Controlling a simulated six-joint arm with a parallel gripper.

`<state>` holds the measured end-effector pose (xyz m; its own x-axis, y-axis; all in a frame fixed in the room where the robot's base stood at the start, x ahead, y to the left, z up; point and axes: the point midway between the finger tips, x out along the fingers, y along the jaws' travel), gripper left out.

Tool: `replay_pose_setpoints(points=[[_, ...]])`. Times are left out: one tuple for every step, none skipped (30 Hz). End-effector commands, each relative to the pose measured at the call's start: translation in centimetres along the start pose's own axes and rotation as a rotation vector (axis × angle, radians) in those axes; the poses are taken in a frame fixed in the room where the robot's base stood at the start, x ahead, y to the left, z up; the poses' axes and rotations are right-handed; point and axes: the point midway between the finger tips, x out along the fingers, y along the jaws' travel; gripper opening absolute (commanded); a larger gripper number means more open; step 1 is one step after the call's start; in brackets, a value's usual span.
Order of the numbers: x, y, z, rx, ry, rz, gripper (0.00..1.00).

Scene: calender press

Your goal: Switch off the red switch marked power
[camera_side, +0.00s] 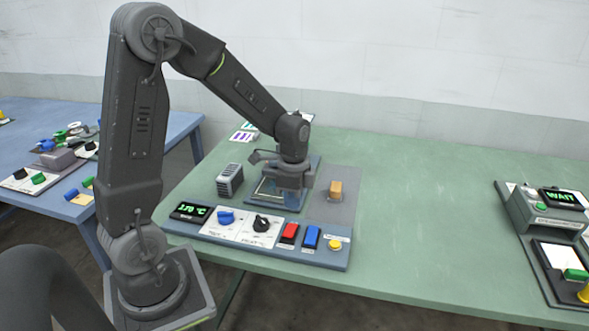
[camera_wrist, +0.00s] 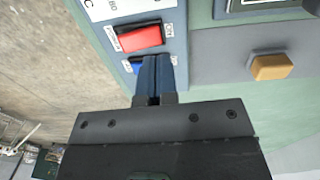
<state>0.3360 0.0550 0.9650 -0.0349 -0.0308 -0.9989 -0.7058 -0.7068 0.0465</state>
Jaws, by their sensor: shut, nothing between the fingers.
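The red switch (camera_side: 289,234) is a rocker on the front control panel, left of a blue switch (camera_side: 311,238). In the wrist view the red switch (camera_wrist: 140,38) is in plain sight above my fingers, with small lettering beside it that is hard to read. My gripper (camera_wrist: 158,58) is shut and empty. In that view its fingertips overlap the blue switch (camera_wrist: 137,67) and hide part of it. In the side view my gripper (camera_side: 288,190) hangs behind the panel, near the press frame; its fingertips are not clear there. I see no contact with either switch.
The panel also carries a display (camera_side: 190,211), a blue knob (camera_side: 226,217), a black knob (camera_side: 261,222) and a yellow button (camera_side: 334,243). An orange block (camera_side: 336,188) sits on a grey plate behind. A ribbed grey box (camera_side: 230,180) stands left.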

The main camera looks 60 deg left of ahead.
Motion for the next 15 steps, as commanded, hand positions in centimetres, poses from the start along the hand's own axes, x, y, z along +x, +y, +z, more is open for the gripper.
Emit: replay_pose_setpoints(points=[[-1.4,-0.3,0.0,-0.001,0.003,-0.007,0.0],[-2.0,-0.4,0.0,-0.001,0.003,-0.006,0.0],[-3.0,-0.6,0.0,-0.001,0.003,-0.007,0.0],[-3.7,-0.7,0.0,-0.001,0.003,-0.007,0.0],[-4.3,-0.8,0.0,-0.001,0.003,-0.006,0.0],[-5.2,-1.0,0.0,-0.001,0.003,-0.007,0.0],[-5.8,-1.0,0.0,-0.001,0.002,-0.005,0.0],[-6.4,-1.1,0.0,0.0,0.002,-0.005,0.0],[-7.2,-1.3,0.0,0.0,0.002,-0.005,0.0],[-7.7,-1.3,0.0,0.0,0.002,-0.004,0.0],[-8.2,-1.4,0.0,0.0,0.002,-0.004,0.0],[-8.7,-1.5,0.0,0.0,0.001,-0.003,0.0],[-9.1,-1.6,0.0,0.001,0.001,-0.003,0.0],[-9.4,-1.6,0.0,0.001,0.0,-0.002,0.0],[-9.8,-1.6,0.0,0.001,0.0,-0.002,0.0]])
